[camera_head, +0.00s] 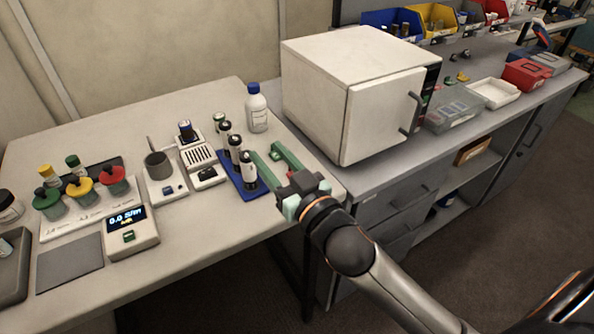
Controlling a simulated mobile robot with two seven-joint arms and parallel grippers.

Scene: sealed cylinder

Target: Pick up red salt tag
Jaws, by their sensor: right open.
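A small patch of red (290,174) shows between the fingers of my right gripper (265,152), near the right edge of the light table. It may be the red salt tag, but the gripper hides most of it and I cannot tell its shape. My right gripper has green fingers that are spread apart and point toward the back left. They are beside the blue tray (236,186) with black-and-white vials. I cannot tell whether the fingers touch the red patch. My left gripper is not in view.
A white bottle with a blue cap (256,108) stands behind the gripper. A white oven-like box (345,90) stands on the counter at right. A display device (130,232) and red, yellow and green knobbed containers stand at left. The table's front middle is clear.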

